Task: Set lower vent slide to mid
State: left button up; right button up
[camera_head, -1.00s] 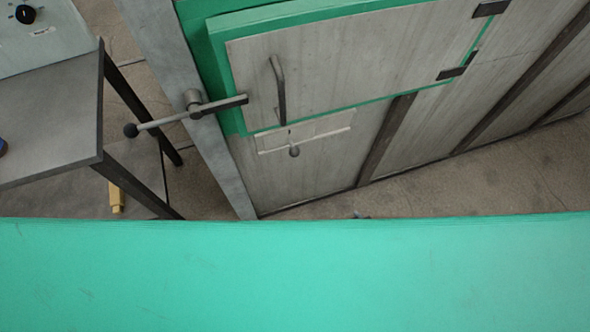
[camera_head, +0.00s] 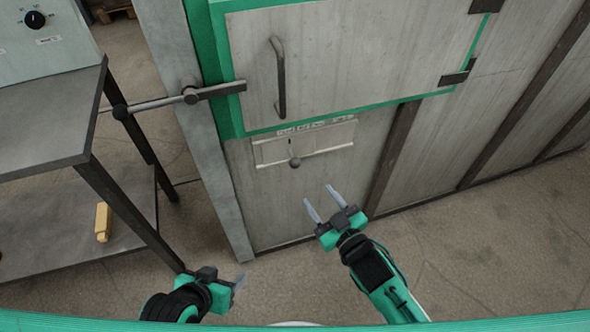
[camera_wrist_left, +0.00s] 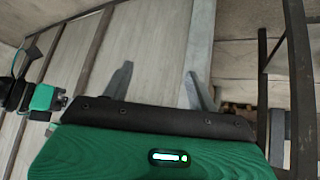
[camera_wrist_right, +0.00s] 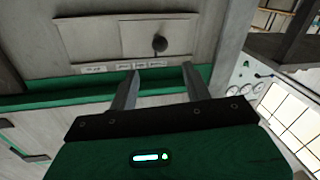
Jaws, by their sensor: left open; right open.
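The lower vent (camera_head: 303,144) is a pale plate with small labels along its upper edge, set low in the grey panel under the green-framed door. Its slide knob (camera_head: 295,162) is a dark ball a little left of the plate's middle. My right gripper (camera_head: 325,200) is open and empty, below and right of the knob and apart from it. In the right wrist view the vent plate (camera_wrist_right: 100,42) and knob (camera_wrist_right: 159,43) show beyond the open fingers (camera_wrist_right: 158,82). My left gripper (camera_head: 238,283) is open and empty, lower left, away from the vent.
The door has a vertical handle (camera_head: 279,80) and a latch lever (camera_head: 190,95) reaching left. A dark metal table (camera_head: 45,120) stands left, with a yellow object (camera_head: 103,222) on its lower shelf. A grey post (camera_head: 190,140) stands between. Floor right of my right gripper is clear.

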aim_at(295, 161)
jog(key=b+x, duration=0.1)
jog(key=x, duration=1.2)
jog(key=shift+w+a+f, duration=0.1)
jog(key=shift+w, duration=0.05)
pick_arm(q)
jog(key=d, duration=0.1)
jog(key=w+d+t+h, duration=0.1)
jog(key=d+t, duration=0.1)
jog(key=shift+w+f, duration=0.15)
jog(key=shift+w, duration=0.15)
pick_arm(e)
grip_shut()
